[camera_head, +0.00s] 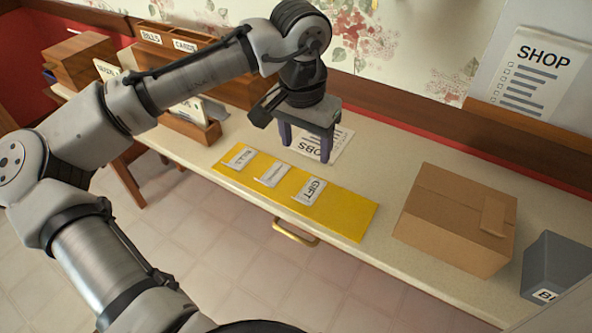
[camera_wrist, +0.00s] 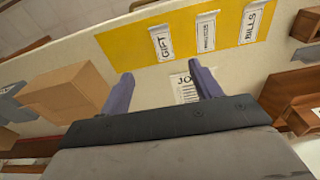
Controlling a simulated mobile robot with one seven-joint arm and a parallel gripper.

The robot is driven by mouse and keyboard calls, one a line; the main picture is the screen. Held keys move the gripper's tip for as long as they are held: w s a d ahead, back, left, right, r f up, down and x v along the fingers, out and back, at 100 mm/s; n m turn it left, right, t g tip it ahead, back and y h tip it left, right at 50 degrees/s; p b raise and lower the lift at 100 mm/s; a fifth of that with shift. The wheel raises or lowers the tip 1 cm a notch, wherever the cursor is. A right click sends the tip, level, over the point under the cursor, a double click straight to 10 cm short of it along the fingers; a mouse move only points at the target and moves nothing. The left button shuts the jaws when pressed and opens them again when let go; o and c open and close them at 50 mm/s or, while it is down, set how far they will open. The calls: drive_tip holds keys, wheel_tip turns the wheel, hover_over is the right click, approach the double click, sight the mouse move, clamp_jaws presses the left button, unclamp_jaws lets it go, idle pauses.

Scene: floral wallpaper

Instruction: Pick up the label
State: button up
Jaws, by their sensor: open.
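Several white labels lie in a row on a yellow mat (camera_head: 350,213) on the counter. The GIFT label (camera_head: 310,191) is at the right of the row, a middle label (camera_head: 273,174) has print too small to read, and the BILLS label (camera_head: 240,157) is at the left. In the wrist view the GIFT label (camera_wrist: 162,42), the middle label (camera_wrist: 206,32) and the BILLS label (camera_wrist: 252,22) show beyond the fingers. My gripper (camera_head: 308,150) is open and empty, fingers pointing down, above the counter behind the mat, over a JOBS sheet (camera_head: 337,142).
A cardboard box (camera_head: 460,215) and a grey bin (camera_head: 556,265) stand on the right of the counter. Wooden organizers (camera_head: 150,42) marked BILLS and CARDS stand at the back left. A SHOP sheet (camera_head: 535,70) hangs on the wall. The counter between mat and box is clear.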

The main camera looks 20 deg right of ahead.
drive_tip(key=a+f+y, duration=0.1)
drive_tip(key=a+f, duration=0.1)
hover_over(301, 200)
drive_tip(key=shift+g, duration=0.3)
drive_tip(key=f, duration=0.7)
drive_tip(key=shift+w+a, duration=0.1)
drive_tip(key=shift+a, duration=0.2)
drive_tip(key=shift+d+f+p, duration=0.15)
drive_tip(key=shift+f+p, duration=0.1)
drive_tip(key=shift+f, duration=1.2)
drive_tip(key=shift+d+f+p, duration=0.1)
drive_tip(key=shift+f+p, duration=0.15)
drive_tip(key=shift+f, duration=1.15)
drive_tip(key=shift+c, duration=0.4)
drive_tip(key=c, duration=1)
